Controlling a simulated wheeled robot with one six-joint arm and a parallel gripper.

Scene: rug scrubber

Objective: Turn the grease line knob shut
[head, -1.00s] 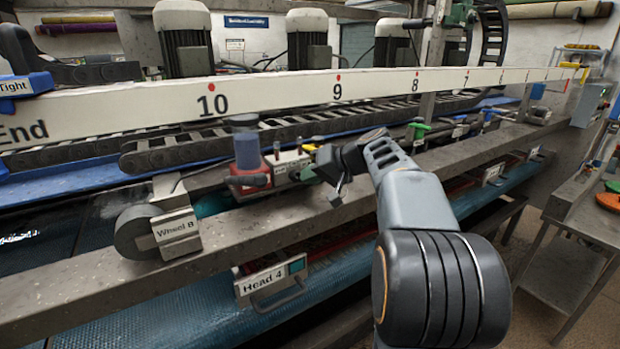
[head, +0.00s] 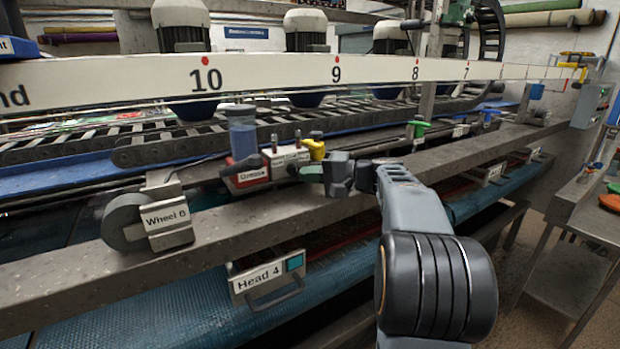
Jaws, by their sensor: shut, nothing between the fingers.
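The grease unit (head: 248,176) sits on the grey rail in the head view, a red and pale block with a label that seems to read "Grease". A blue cylinder (head: 243,140) stands on its left end and small metal posts stand on its top. A yellow fitting (head: 316,150) with a dark top is at its right end. A small dark part (head: 311,174) is below the yellow fitting. I cannot tell which part is the grease line knob. My gripper (head: 332,173) is shut and empty at the unit's right end, pointing left. Whether it touches anything is unclear.
A "Wheel 8" block (head: 166,217) is left of the unit on the rail. A "Head 4" panel (head: 268,278) hangs below. A long white numbered beam (head: 270,78) crosses above. Green-topped (head: 418,128) and blue-topped (head: 490,117) fittings stand farther right. A metal table (head: 570,215) is at right.

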